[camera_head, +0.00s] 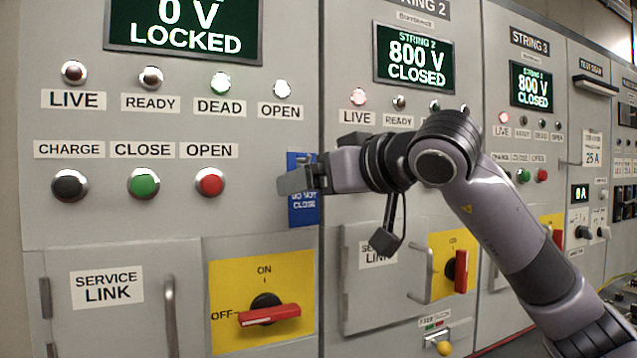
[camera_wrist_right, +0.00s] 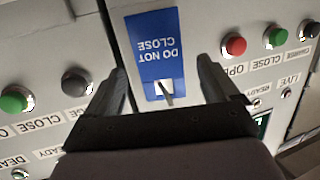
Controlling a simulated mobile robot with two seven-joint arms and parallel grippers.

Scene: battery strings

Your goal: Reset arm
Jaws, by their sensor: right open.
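My right gripper (camera_head: 290,182) reaches in from the right in the head view, in front of the seam between the first cabinet and the String 2 cabinet. It is open. A blue "DO NOT CLOSE" tag (camera_head: 304,209) hangs on the panel just behind it, partly hidden by the fingers. In the right wrist view the fingers (camera_wrist_right: 165,62) stand apart on either side of the tag (camera_wrist_right: 151,28), with gaps to both of its edges. A small pale hook or clip (camera_wrist_right: 164,88) shows at the tag's top end. My left gripper is not in view.
The first cabinet's display (camera_head: 185,28) reads 0 V LOCKED; its red rotary handle (camera_head: 270,315) points to OFF. Red (camera_head: 209,182) and green (camera_head: 143,183) buttons sit left of my gripper. String 2's display (camera_head: 414,60) reads 800 V CLOSED. A service link door handle (camera_head: 169,315) protrudes.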

